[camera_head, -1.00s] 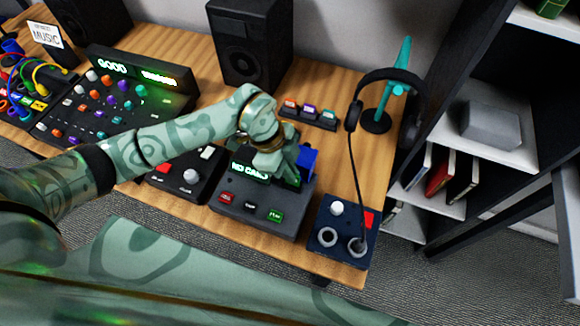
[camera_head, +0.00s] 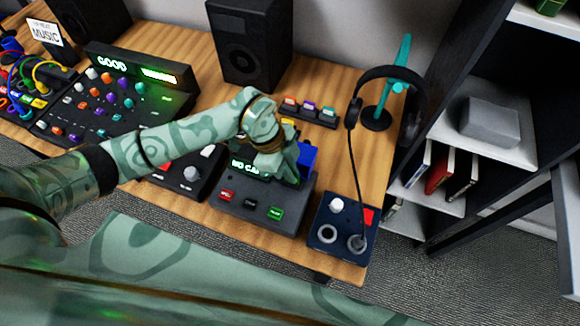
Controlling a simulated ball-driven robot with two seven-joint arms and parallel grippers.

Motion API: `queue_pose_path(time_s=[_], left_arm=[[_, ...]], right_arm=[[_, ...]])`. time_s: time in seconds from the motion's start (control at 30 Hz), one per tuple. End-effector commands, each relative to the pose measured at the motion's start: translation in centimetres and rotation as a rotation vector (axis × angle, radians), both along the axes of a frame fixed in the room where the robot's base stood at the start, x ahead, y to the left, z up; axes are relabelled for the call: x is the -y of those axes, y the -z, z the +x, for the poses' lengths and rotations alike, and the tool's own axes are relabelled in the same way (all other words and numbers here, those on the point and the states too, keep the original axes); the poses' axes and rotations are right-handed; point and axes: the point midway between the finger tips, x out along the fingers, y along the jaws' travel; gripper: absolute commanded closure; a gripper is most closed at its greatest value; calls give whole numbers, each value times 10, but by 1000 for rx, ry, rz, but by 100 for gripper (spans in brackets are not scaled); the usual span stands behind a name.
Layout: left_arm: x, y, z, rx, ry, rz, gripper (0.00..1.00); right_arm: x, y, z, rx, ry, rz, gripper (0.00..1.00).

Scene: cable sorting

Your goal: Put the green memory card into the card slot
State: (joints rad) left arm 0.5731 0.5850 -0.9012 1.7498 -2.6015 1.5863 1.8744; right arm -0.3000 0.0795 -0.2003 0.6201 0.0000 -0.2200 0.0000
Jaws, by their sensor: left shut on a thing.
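My left gripper (camera_head: 286,164) reaches over the black card device (camera_head: 250,206), its fingers pointing down at the back of the device. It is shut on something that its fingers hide. I cannot make out the green memory card there or the slot. The device's lit display (camera_head: 246,168) is partly covered and reads "NO CA...". A blue block (camera_head: 308,158) stands right beside the fingers; I cannot tell whether they touch. A small rack (camera_head: 314,120) behind holds orange, purple and teal pieces. My right gripper is out of view.
A speaker (camera_head: 249,45) stands behind. A headphone stand (camera_head: 377,121) and a dark blue box (camera_head: 341,240) with a cable are to the right. A mixer (camera_head: 112,103) and a black box with knobs (camera_head: 190,174) are left. Bare wood shows between the rack and the headphone stand.

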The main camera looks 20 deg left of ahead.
Motion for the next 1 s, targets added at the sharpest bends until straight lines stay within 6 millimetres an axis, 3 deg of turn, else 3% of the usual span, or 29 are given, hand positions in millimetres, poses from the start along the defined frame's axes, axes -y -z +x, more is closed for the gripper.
queue_pose_path(time_s=[0.3, 0.4, 0.43, 1.0], left_arm=[[0, 1, 0, 0, 0, 0, 100], [0, 1, 0, 0, 0, 0, 70], [0, 1, 0, 0, 0, 0, 67], [-1, -1, 3, 9, -3, 1, 64]], right_arm=[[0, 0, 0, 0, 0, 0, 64], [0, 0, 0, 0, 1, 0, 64], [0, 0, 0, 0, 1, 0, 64], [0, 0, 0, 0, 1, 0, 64]])
